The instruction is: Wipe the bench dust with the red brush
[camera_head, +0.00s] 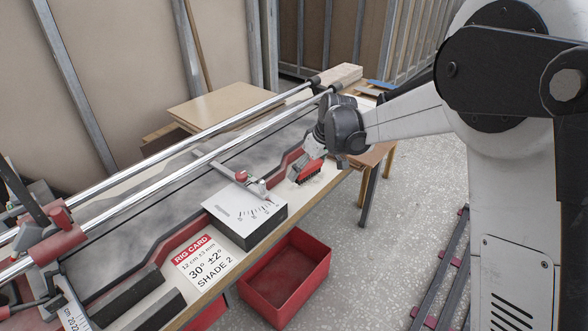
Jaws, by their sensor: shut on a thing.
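The red brush (309,171) is at the right part of the bench, its dark bristles facing down near the front edge. My gripper (313,157) is shut on the brush from above, and its fingers are mostly hidden behind the wrist and brush. I cannot tell whether the bristles touch the bench (283,199). Pale, dusty-looking patches show on the dark grey strip (150,217) along the bench, left of the brush; single dust grains are too small to make out.
Two metal rails (185,166) run along the bench. A white-topped box with a dial scale (244,212) and a rig card (203,262) lie left of the brush. A red bin (286,278) stands below the front edge. Boards (222,103) lie behind.

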